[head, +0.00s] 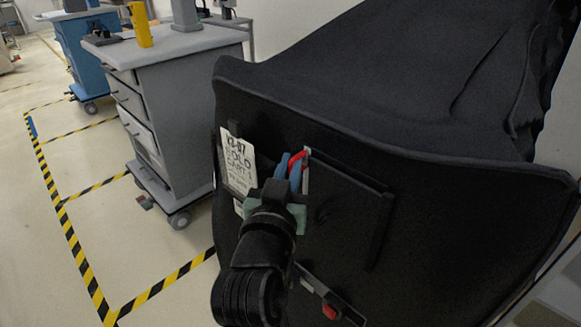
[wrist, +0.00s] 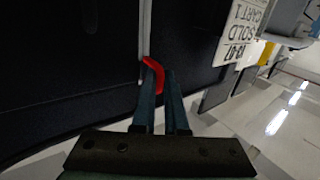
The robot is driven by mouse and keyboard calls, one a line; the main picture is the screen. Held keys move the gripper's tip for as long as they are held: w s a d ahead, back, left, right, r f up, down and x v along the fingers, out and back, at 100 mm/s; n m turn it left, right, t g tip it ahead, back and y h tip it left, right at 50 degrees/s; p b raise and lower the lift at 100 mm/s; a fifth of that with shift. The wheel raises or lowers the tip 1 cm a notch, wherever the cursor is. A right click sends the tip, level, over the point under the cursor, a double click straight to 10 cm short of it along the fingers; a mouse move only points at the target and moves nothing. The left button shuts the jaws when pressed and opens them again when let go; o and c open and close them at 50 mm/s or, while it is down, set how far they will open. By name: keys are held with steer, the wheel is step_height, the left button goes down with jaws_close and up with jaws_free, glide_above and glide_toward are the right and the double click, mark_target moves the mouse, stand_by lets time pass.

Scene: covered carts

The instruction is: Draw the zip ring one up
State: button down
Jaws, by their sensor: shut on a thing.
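My gripper (head: 289,165) has blue fingers and is against the front of a black cloth cover (head: 345,145). It is shut on a red zip ring (head: 299,157), part of which shows beside the fingertips. In the wrist view the red ring (wrist: 154,76) curves around the tips of my gripper (wrist: 160,78), and the fingers hide part of it. A pale zip strip (wrist: 147,32) runs along the cover from the ring. In the head view only a short piece of the strip (head: 306,170) shows beside the fingers.
A small red part (head: 329,311) shows low on the cart. A grey drawer cart (head: 185,105) and a blue cart (head: 85,58) stand behind at left.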

steer(key=c, duration=1.2)
jaws_free()
steer(key=shift+f, duration=0.1)
steer(key=shift+s+a, duration=0.4)
steer(key=shift+s, duration=1.7)
steer(key=shift+s+a, duration=0.45)
steer(key=shift+s, duration=1.7)
steer(key=shift+s+a, duration=0.4)
steer(key=shift+s, duration=1.7)
